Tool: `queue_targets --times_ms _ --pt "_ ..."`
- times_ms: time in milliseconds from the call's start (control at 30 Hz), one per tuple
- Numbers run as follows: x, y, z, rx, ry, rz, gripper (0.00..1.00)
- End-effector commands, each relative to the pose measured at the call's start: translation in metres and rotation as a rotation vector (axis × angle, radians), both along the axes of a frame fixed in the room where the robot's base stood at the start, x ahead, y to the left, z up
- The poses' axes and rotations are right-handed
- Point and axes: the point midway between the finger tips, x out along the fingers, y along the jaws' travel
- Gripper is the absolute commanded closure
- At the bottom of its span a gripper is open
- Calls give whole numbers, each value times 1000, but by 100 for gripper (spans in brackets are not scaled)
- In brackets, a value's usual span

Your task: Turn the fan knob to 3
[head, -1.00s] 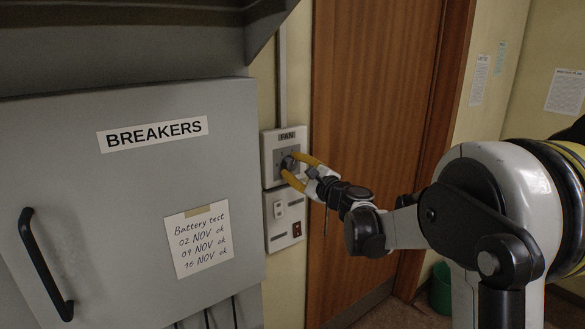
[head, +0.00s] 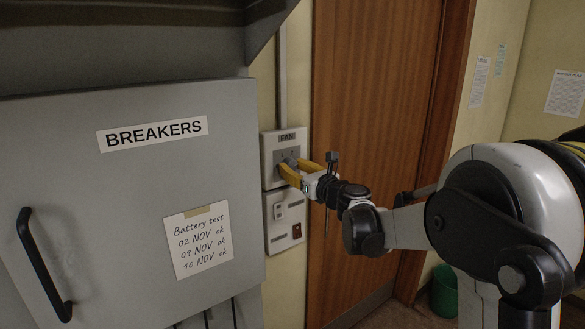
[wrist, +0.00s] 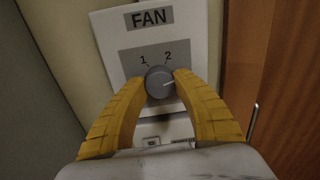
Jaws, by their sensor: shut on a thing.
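The fan panel (head: 270,146) is a pale plate labelled FAN on the wall beside the door. The wrist view shows the fan knob (wrist: 159,82), round and grey, on a darker grey field. The marks 1 and 2 show above it; no 3 is visible, and the lower right of the dial is hidden behind a finger. The knob's white pointer line points right and slightly up, below the 2. My gripper (head: 291,168) has yellow fingers, shut on the knob from its left and right sides; it also fills the lower wrist view (wrist: 160,88).
A switch plate (head: 285,222) with a red rocker sits just below the fan panel. The grey breaker cabinet (head: 120,240) with a black handle (head: 42,265) stands close on the left. A brown wooden door (head: 370,130) is to the right.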

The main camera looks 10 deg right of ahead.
Motion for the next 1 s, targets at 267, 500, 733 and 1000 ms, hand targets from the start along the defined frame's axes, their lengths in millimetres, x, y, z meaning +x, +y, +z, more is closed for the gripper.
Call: queue_targets --times_ms 267,500,733,1000 --pt "0 1 0 150 62 1 97" --pt "0 1 0 214 89 2 97" --pt "0 1 0 229 96 2 97" --pt "0 1 0 229 96 2 97"
